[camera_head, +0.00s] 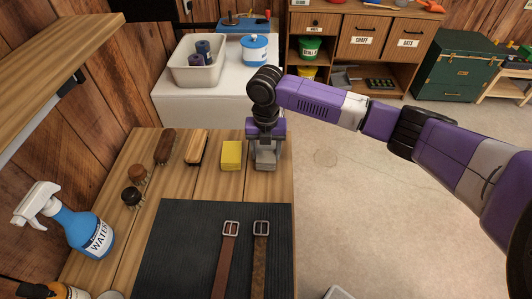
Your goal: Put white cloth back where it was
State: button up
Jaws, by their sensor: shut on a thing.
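My gripper (265,158) points down at the far right corner of the wooden bench, just right of the yellow sponge. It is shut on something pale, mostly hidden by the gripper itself. This is likely the white cloth, but its outline is hard to tell from the grey fingers. I cannot tell whether it touches the bench. No other white cloth shows clearly.
On the wooden bench (143,150) are the yellow sponge (231,155), brushes (196,147), a blue spray bottle (84,232) and a dark mat (180,245) with two straps (228,262). Behind stands a white table with a bin (183,70) and a blue pot (256,50).

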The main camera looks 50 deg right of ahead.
aim_at(266, 152)
jog(key=shift+f, duration=0.55)
jog(key=shift+f, duration=0.1)
jog(key=o, duration=1.5)
jog(key=shift+c, duration=0.2)
notch_tip(266, 152, up, 12)
jog(key=b, duration=0.2)
